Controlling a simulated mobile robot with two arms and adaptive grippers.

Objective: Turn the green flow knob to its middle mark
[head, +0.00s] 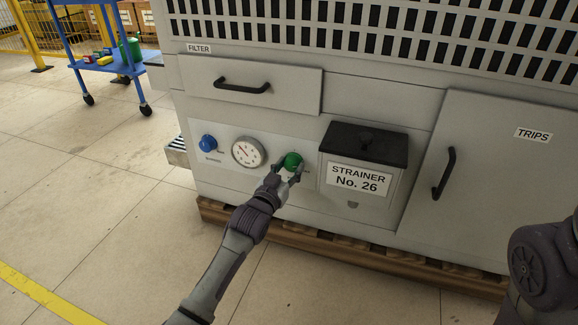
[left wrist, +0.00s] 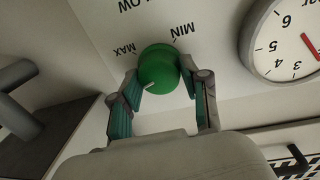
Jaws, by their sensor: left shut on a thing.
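The green flow knob (head: 292,160) sits on the front panel of the grey machine, between the round gauge and the strainer box. In the left wrist view the green knob (left wrist: 158,70) shows close up, with the labels MIN and MAX beside it and a white pointer mark near its lower left edge. My left gripper (head: 287,168) is shut on the knob; in the left wrist view its two fingers (left wrist: 165,88) press on opposite sides of it. My right arm shows at the right edge of the head view, but its gripper is out of view.
A round gauge (head: 248,152) and a blue knob (head: 208,142) are left of the green knob. The strainer box (head: 361,180) juts out close on the right. A filter drawer (head: 250,86) is above. A blue cart (head: 105,62) stands at the back left.

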